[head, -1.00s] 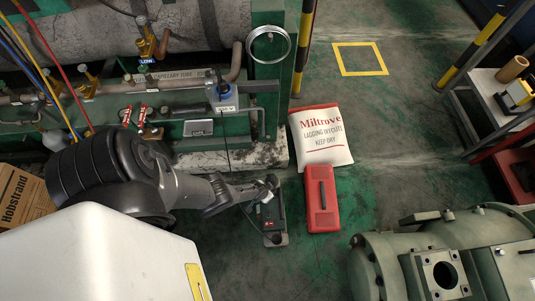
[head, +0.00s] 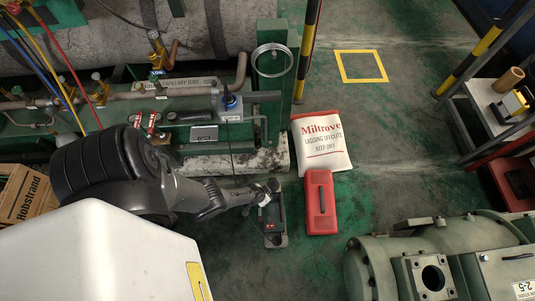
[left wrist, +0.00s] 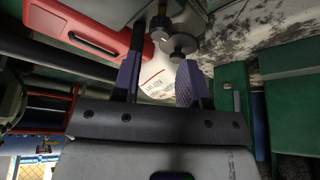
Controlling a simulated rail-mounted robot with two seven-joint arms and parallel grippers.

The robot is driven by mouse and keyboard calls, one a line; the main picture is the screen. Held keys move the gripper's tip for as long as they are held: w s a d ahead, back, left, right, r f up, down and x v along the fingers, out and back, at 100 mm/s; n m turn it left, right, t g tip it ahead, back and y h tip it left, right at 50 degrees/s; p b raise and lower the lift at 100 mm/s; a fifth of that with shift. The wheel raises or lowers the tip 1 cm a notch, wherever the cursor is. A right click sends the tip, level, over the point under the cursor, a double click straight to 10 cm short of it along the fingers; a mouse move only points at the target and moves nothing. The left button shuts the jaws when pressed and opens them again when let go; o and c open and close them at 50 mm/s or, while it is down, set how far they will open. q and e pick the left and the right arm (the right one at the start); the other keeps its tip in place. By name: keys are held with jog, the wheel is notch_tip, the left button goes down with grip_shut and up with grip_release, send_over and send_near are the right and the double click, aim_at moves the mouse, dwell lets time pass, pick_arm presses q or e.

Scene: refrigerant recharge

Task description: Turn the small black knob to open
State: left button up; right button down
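A dark device (head: 270,215) with a small red-lit patch stands on a narrow grey base on the floor. My left gripper (head: 270,188) is over its upper end, and the arm hides part of it. In the left wrist view my left gripper (left wrist: 158,84) is open, with its two purple-padded fingers apart. A small dark round knob (left wrist: 184,44) shows just beyond the fingertips, nearer the right finger. A second dark round fitting (left wrist: 160,24) is beside it. I cannot tell whether a finger touches the knob. My right gripper is not in view.
A red case (head: 320,202) lies just right of the device, with a white Miltrove bag (head: 321,142) behind it. A large green machine (head: 430,260) fills the front right. Floor beyond the bag is clear.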

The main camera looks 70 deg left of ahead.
pick_arm(q)
jog(key=p+v, duration=0.5)
jog(key=v, duration=0.2)
jog(key=shift+r+p, duration=0.2)
jog(key=shift+p, duration=0.15)
jog(key=shift+s+d, duration=0.1)
dwell(0.4)
